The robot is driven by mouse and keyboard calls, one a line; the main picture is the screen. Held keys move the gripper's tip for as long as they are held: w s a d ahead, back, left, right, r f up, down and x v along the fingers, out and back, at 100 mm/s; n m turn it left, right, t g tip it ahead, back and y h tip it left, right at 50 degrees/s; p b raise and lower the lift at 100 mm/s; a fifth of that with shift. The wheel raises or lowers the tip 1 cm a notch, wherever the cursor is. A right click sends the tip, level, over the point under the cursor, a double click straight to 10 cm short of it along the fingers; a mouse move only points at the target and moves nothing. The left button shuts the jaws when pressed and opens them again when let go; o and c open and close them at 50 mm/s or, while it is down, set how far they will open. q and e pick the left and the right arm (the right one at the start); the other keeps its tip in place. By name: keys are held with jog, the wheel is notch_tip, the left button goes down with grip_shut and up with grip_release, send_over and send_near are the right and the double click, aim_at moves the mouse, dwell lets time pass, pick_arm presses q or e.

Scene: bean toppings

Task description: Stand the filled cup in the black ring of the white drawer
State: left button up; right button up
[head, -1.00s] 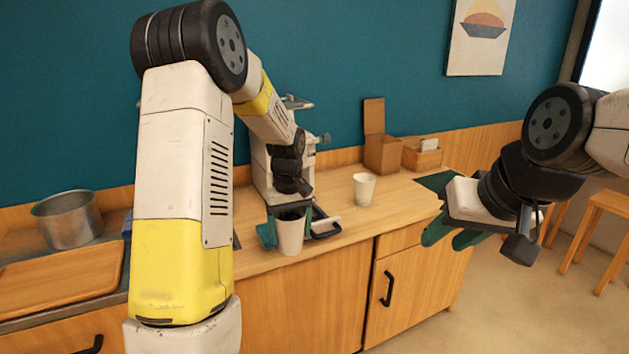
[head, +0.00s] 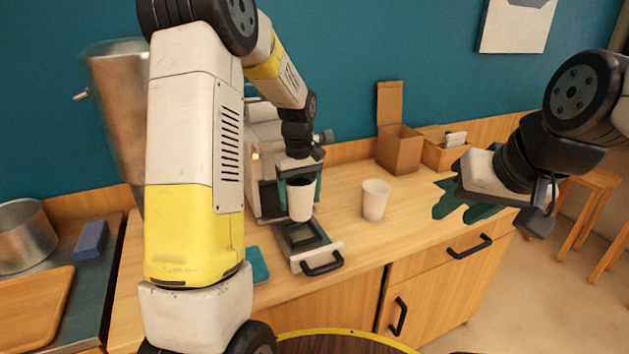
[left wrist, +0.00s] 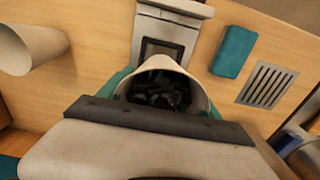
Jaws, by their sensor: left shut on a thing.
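My left gripper (head: 299,188) is shut on a white cup (head: 301,203), held roughly upright. In the left wrist view the cup (left wrist: 196,92) shows dark pieces inside. The white drawer (head: 325,251) is pulled out from the machine, with a black handle in front. Its black ring (head: 290,240) is a dark square frame. In the head view the cup is above the back of the drawer, apart from it. The drawer also shows beyond the cup in the left wrist view (left wrist: 190,30). My right gripper (head: 458,208) is open and empty, over the counter's right part.
A second white cup (head: 375,201) stands on the counter right of the drawer. It also shows in the left wrist view (left wrist: 30,52). A teal block (head: 257,265) lies left of the drawer. Cardboard (head: 400,150) and wooden boxes (head: 440,155) stand at the back. A grate (left wrist: 267,85) lies beside the block.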

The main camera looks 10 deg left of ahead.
pick_arm(q)
jog(key=shift+w+f, duration=0.1)
jog(key=shift+w, duration=0.05)
jog(key=shift+f, duration=2.1)
jog(key=shift+f, duration=1.4)
dwell(0.4)
jog(key=o, duration=1.9)
